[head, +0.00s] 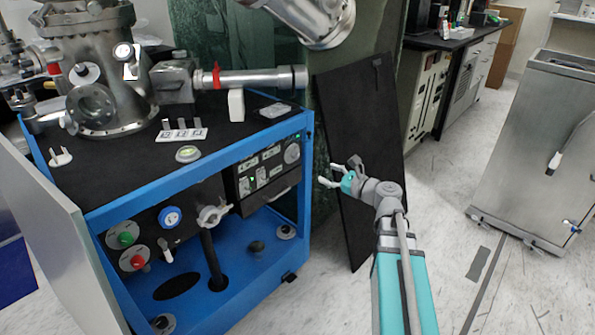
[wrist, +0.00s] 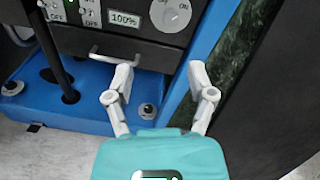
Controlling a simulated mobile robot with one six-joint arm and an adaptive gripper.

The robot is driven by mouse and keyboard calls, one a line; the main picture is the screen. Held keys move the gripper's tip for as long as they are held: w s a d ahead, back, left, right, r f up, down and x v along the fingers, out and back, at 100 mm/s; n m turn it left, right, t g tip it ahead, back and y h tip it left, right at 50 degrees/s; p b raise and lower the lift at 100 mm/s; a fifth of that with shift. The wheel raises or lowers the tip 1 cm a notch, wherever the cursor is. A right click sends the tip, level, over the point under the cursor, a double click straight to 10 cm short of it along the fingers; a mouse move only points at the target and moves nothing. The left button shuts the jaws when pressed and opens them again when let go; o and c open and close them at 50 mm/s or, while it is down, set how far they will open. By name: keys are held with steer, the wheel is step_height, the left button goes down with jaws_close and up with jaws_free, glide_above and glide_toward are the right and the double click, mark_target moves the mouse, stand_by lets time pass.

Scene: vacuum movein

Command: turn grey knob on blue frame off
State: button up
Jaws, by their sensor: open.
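A round grey knob (wrist: 171,16) sits on the black panel at the right of the blue frame (wrist: 205,62). In the wrist view it is near the top edge, with an ON label at its upper right and an OFF label near it. The knob (head: 292,153) also shows in the head view, at the panel's right end, beside the blue corner post. My gripper (head: 328,174) is open and empty, just right of the frame. In the wrist view my gripper (wrist: 160,78) has its fingers spread below the knob, apart from it.
A silver drawer handle (wrist: 112,58) and a 100% display (wrist: 125,19) are on the same panel. A black board (head: 360,150) leans right behind my gripper.

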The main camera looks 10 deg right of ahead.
mark_target(297, 157)
steer(key=shift+w+d+f+m+t+b, duration=0.15)
steer(key=shift+d+f+m+t+b, duration=0.25)
steer(key=shift+d+m, duration=0.3)
steer(key=shift+a+r, duration=0.1)
steer(key=x, duration=1.3)
steer(key=shift+w+a, duration=0.2)
steer(key=shift+w, duration=0.15)
steer(key=c, duration=0.9)
steer(key=shift+a, duration=0.15)
jaws_close()
